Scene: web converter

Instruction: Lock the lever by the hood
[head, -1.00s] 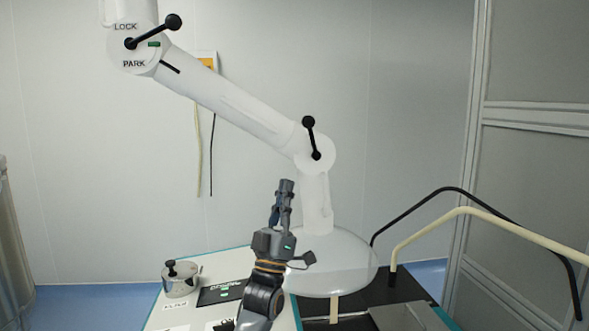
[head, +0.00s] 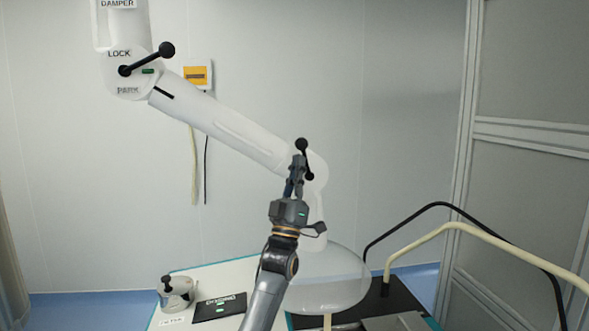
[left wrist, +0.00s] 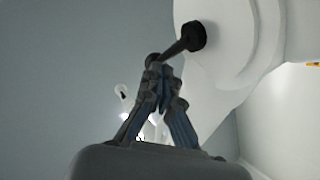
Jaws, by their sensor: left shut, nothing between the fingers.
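The transparent dome-shaped hood (head: 335,285) stands below the white jointed arm (head: 235,132) in the head view. The black lever (head: 302,145) on the lower joint by the hood points up and slightly left. My left gripper (head: 299,160) is shut and empty, pointing up in front of this lever and covering part of its rod. In the left wrist view the lever (left wrist: 182,42) runs down-left from its pivot to a knob at the fingertips (left wrist: 160,72). I cannot tell whether they touch. My right gripper is not in view.
Another black lever (head: 150,58) sits on the upper joint, beside LOCK and PARK labels. Black and cream curved rails (head: 450,228) rise at the right.

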